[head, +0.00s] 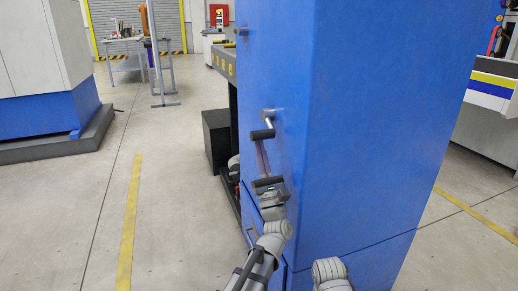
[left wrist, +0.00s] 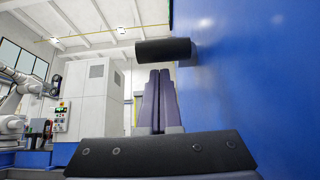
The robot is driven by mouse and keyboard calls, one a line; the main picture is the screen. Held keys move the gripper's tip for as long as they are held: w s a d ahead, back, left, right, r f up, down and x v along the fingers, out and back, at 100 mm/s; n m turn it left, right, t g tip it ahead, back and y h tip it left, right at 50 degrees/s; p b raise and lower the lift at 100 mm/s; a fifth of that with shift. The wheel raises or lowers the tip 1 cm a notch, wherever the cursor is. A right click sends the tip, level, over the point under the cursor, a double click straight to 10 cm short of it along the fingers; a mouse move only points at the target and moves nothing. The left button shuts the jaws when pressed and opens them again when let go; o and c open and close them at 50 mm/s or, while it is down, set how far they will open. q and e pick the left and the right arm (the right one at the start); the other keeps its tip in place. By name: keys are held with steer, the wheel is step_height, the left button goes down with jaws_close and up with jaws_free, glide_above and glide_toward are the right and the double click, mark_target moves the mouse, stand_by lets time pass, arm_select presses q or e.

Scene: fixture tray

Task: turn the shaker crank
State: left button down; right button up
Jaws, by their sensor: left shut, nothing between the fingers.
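The shaker crank (head: 268,123) is mounted on the side face of a tall blue cabinet (head: 290,60). It has a short light metal arm and a black cylindrical handle (head: 262,134) that sticks out from the face. In the left wrist view the black handle (left wrist: 163,50) lies across, just beyond my fingertips. My left gripper (head: 260,145) is below the handle and points up at it. Its fingers (left wrist: 159,75) are closed together with nothing between them. Whether the fingertips touch the handle is unclear. My right gripper is out of view.
The blue cabinet fills the middle of the head view, close to my left arm. A black box (head: 216,140) stands behind it. Open floor with a yellow line (head: 130,220) lies to the left. A white and blue machine (head: 45,60) stands farther left.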

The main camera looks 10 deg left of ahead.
arm_select(q)
steer(key=shift+s+r, duration=0.1)
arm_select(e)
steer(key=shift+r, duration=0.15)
arm_select(q)
steer(key=shift+s+d+r+p, duration=0.15)
steer(key=shift+r+p, duration=0.05)
steer(key=shift+p, duration=0.4)
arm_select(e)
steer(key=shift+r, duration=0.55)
arm_select(q)
steer(key=shift+r+g+h+p, duration=0.15)
steer(key=shift+g+h+p, duration=0.15)
steer(key=shift+g+p, duration=0.1)
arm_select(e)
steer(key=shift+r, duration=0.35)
arm_select(q)
steer(key=shift+s+d+r, duration=0.1)
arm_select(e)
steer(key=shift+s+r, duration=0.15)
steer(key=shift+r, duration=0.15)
